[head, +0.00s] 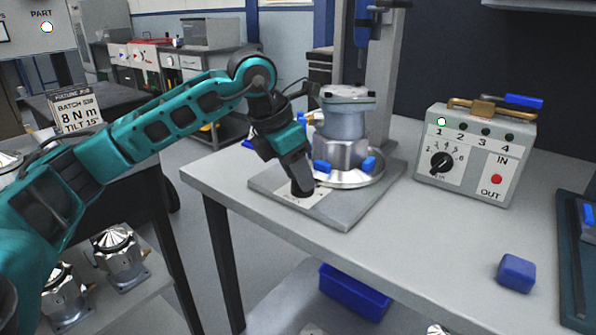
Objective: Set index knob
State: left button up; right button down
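The index knob is a black round dial (442,163) on the front of a light grey control box (470,185) at the right back of the table. Small numbers ring the dial; its exact pointer setting is too small to read surely. My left gripper (302,187) points down over the grey base plate (345,215) of the fixture, well left of the box. Its dark fingertips are close to a pale label on the plate, and I cannot tell whether they touch it or are open. My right gripper is out of view.
A metal housing (342,125) stands on the fixture with blue clamps beside my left gripper. The box has a row of lamps, the one at 1 lit white, and a red button (496,179). A blue block (516,272) lies at right front. The table between is clear.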

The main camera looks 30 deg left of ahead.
pick_arm(q)
jog(key=p+v, duration=0.2)
jog(key=v, duration=1)
jog(key=shift+r+p, duration=0.3)
jog(key=shift+p, duration=0.05)
jog(key=shift+s, duration=0.1)
